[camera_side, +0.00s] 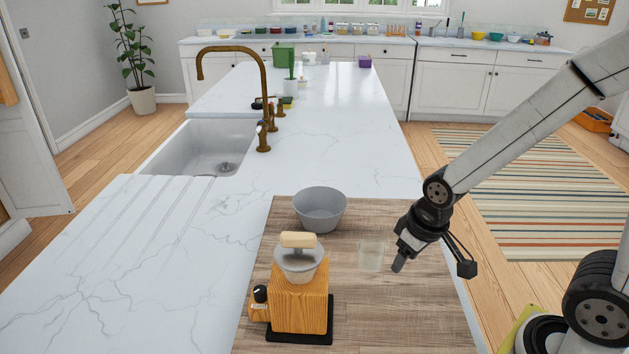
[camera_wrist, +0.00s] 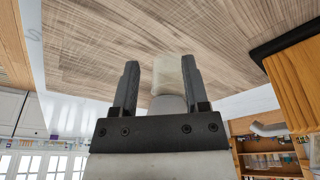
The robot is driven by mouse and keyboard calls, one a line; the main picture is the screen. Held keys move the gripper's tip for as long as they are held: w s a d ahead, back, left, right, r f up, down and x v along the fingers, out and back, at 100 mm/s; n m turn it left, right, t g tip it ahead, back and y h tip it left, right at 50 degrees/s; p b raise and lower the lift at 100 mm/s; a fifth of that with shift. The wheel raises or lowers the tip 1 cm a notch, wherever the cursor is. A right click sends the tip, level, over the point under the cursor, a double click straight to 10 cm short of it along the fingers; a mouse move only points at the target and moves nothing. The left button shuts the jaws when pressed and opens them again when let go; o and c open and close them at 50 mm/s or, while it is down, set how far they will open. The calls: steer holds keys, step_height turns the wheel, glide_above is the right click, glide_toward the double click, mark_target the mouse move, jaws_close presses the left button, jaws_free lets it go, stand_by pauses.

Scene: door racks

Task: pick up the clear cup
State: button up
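The clear cup (camera_side: 371,255) stands upright on the wooden board (camera_side: 385,325), just left of my gripper (camera_side: 399,262) in the side view. It is see-through and faint. In the wrist view, the cup (camera_wrist: 168,74) shows as a pale shape between the two dark fingers of my gripper (camera_wrist: 160,78), closer to the right finger and partly hidden by it. The fingers are apart, with nothing gripped. A gap shows between the cup and the gripper in the side view.
A grey bowl (camera_side: 320,209) stands behind and left of the cup. A wooden grinder (camera_side: 300,300) with a metal hopper stands at the front left. Further left are a sink (camera_side: 205,150) and a brass faucet (camera_side: 262,100). The board's front right is clear.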

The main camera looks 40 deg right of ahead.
steer(key=o, duration=0.4)
steer(key=shift+o, duration=0.2)
